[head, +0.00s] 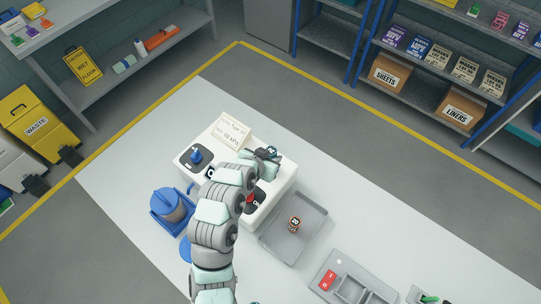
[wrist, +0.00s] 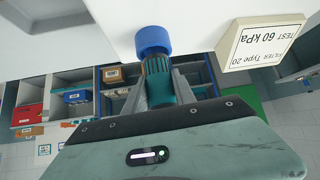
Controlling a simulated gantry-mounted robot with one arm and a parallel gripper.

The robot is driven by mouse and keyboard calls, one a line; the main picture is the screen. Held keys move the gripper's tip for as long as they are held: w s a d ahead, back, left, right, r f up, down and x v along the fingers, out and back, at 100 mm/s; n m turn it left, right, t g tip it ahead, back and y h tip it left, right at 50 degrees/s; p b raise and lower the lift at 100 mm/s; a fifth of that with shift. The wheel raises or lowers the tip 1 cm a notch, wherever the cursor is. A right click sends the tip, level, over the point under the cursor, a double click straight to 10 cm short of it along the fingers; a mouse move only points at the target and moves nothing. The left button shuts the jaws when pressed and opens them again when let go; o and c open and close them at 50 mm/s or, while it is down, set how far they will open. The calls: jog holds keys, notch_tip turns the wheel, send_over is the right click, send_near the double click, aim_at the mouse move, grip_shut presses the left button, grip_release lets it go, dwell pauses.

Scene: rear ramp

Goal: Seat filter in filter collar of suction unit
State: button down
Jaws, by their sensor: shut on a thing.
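The white suction unit (head: 275,188) stands on the pale bench. A card reading "Filter Type 20, TEST 60 kPa" (head: 230,131) stands on it and also shows upside down in the wrist view (wrist: 262,43). A small orange-and-black can marked 20 (head: 295,223) stands in a grey tray (head: 272,252). My gripper (head: 268,153) is at the unit's far right side in the head view. In the wrist view it is shut on a ridged dark-teal piece (wrist: 157,80) with a blue round end (wrist: 153,40).
A blue knob (head: 196,155) is on the unit's left. A blue container (head: 171,206) stands to the unit's left. A grey compartment tray (head: 350,284) with a red item (head: 328,280) lies at lower right. The bench right of the grey tray is partly clear.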

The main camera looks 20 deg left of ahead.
jog(key=shift+f+b, duration=0.6)
jog(key=shift+f, duration=0.5)
jog(key=shift+r, duration=0.2)
jog(key=shift+r+p, duration=0.5)
jog(key=shift+r, duration=0.3)
jog(key=shift+f+b, duration=0.75)
jog(key=shift+f, duration=0.2)
dwell(1.1)
jog(key=c, duration=0.9)
grip_release()
jog(key=shift+c, duration=0.2)
jog(key=shift+s+r, duration=0.1)
jog(key=b+v, duration=0.1)
jog(key=v, duration=0.9)
jog(key=shift+s+r, duration=0.2)
